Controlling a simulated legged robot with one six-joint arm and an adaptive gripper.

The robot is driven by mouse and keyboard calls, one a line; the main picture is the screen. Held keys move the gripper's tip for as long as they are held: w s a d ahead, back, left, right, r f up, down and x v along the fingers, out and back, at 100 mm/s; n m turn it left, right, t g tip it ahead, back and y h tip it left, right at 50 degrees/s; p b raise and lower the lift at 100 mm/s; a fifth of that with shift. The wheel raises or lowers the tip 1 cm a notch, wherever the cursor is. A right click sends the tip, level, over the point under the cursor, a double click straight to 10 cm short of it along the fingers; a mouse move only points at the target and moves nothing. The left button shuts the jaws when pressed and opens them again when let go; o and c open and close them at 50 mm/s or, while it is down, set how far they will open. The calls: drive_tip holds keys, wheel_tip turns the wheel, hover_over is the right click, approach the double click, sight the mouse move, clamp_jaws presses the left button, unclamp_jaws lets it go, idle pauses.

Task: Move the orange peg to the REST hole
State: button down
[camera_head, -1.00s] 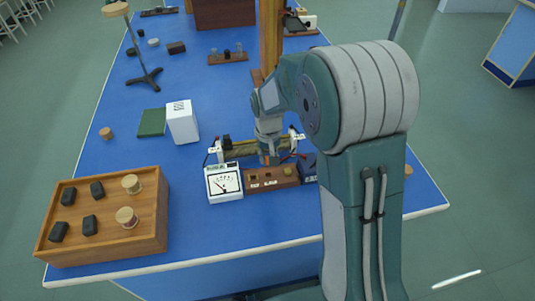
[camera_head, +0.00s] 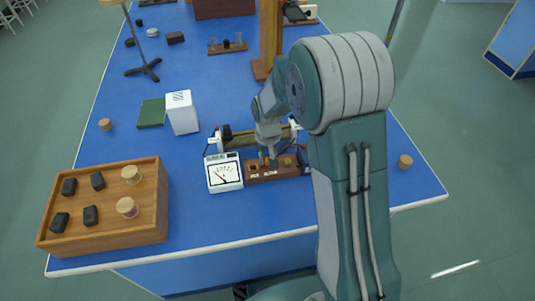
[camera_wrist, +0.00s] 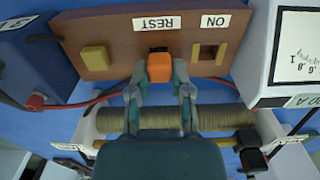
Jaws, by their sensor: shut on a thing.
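The orange peg (camera_wrist: 160,67) is between my gripper's fingertips (camera_wrist: 160,88) in the wrist view, in line with the REST label (camera_wrist: 156,22). I cannot tell how deep it sits, as the fingers and peg hide the spot beneath it. The brown wooden block (camera_wrist: 120,30) also shows in the head view (camera_head: 280,174). Its ON label (camera_wrist: 215,20) is beside an empty square brass-edged hole (camera_wrist: 208,54). My gripper (camera_head: 269,158) is shut on the peg, pointing down at the block in the head view.
A white meter (camera_head: 224,173) and a dark blue box (camera_wrist: 35,65) flank the block. A wire-wound coil (camera_wrist: 150,118) lies close by. A wooden tray (camera_head: 148,218) is at left.

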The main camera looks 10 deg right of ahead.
drive_tip(key=shift+f, duration=0.25)
drive_tip(key=shift+c, duration=2.3)
unclamp_jaws()
wheel_tip(320, 180, up, 12)
